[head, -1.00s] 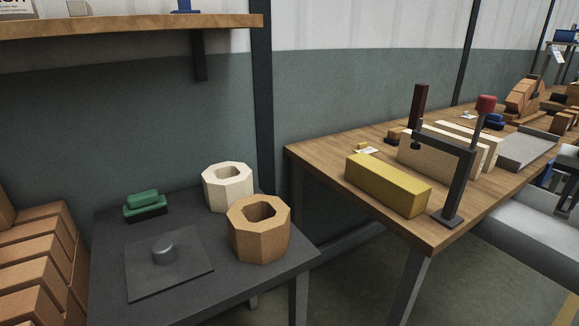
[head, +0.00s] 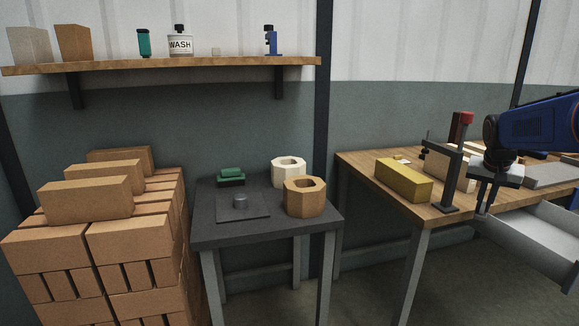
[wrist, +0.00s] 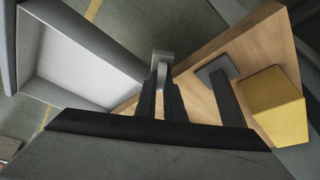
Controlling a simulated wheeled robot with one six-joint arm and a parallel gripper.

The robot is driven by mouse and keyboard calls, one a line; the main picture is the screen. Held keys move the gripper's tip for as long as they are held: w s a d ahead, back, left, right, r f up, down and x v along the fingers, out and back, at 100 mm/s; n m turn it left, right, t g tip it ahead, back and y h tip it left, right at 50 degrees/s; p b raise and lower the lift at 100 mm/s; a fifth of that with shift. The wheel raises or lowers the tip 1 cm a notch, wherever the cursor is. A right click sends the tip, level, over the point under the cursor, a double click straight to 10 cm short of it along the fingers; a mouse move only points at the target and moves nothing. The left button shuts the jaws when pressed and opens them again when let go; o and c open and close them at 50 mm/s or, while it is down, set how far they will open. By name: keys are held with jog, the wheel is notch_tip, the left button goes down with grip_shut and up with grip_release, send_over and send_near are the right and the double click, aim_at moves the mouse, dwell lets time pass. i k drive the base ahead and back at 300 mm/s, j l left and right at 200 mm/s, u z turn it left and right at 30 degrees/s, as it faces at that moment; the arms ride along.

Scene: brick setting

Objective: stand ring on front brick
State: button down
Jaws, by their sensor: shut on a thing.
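My gripper (head: 482,208) is in front of the wooden workbench, at the left corner of the open drawer. In the wrist view its dark fingers (wrist: 163,88) are closed on a small pale grey piece (wrist: 162,62), which looks like the ring. The fingers partly hide it, and its full shape does not show. The yellow brick (head: 404,180) lies at the front left of the workbench, left of my gripper and apart from it; it also shows in the wrist view (wrist: 272,108). Cream bricks (head: 437,167) stand behind it, partly hidden.
A dark upright stand with a red top (head: 446,180) rises between the yellow brick and my gripper. The open drawer (head: 535,245) juts out below. Stacked bricks (head: 48,245) fill the left.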

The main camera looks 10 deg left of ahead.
aim_at(84, 182)
jog(key=k+l+u, duration=0.2)
jog(key=k+u, duration=0.25)
jog(key=i+j+u, duration=0.15)
jog(key=u, duration=0.45)
